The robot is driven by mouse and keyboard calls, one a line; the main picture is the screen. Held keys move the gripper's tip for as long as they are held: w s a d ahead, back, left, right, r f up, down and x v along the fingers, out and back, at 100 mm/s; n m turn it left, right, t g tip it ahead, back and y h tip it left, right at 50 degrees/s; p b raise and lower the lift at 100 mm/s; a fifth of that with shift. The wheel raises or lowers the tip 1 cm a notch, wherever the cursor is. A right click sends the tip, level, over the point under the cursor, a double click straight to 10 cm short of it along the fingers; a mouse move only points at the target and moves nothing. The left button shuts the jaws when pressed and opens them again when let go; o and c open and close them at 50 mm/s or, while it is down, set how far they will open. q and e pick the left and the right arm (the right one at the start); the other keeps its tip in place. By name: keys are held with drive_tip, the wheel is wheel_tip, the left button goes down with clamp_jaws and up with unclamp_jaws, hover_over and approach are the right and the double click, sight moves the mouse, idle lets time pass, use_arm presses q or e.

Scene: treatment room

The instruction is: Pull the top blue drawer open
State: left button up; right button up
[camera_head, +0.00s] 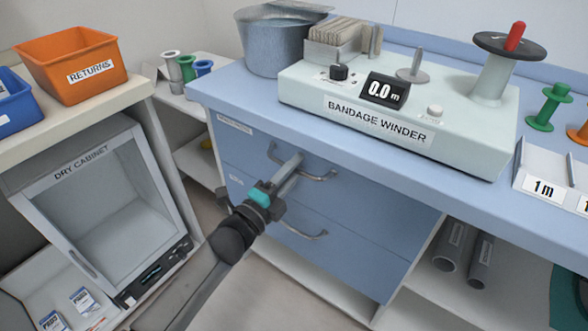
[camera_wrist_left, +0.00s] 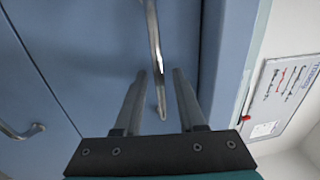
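The top blue drawer (camera_head: 240,155) sits in the cabinet below the counter, its front looking flush with the cabinet. Its metal bar handle (camera_head: 318,177) shows to the right of my fingers; part of the bar is hidden behind them. My left gripper (camera_head: 295,160) reaches up to this handle. In the left wrist view the two fingers (camera_wrist_left: 159,78) are apart, with the handle (camera_wrist_left: 154,35) running lengthwise in the gap between them. I cannot tell whether a finger touches it. My right gripper is in neither view.
A lower blue drawer (camera_head: 345,250) has its own handle (camera_head: 303,233). The dry cabinet (camera_head: 105,195) stands open at the left. The bandage winder (camera_head: 400,110) and a metal bucket (camera_head: 275,45) stand on the counter (camera_head: 235,100) above. Grey tubes (camera_head: 480,262) lie on a shelf at right.

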use_arm(q)
clamp_jaws()
idle(1.2)
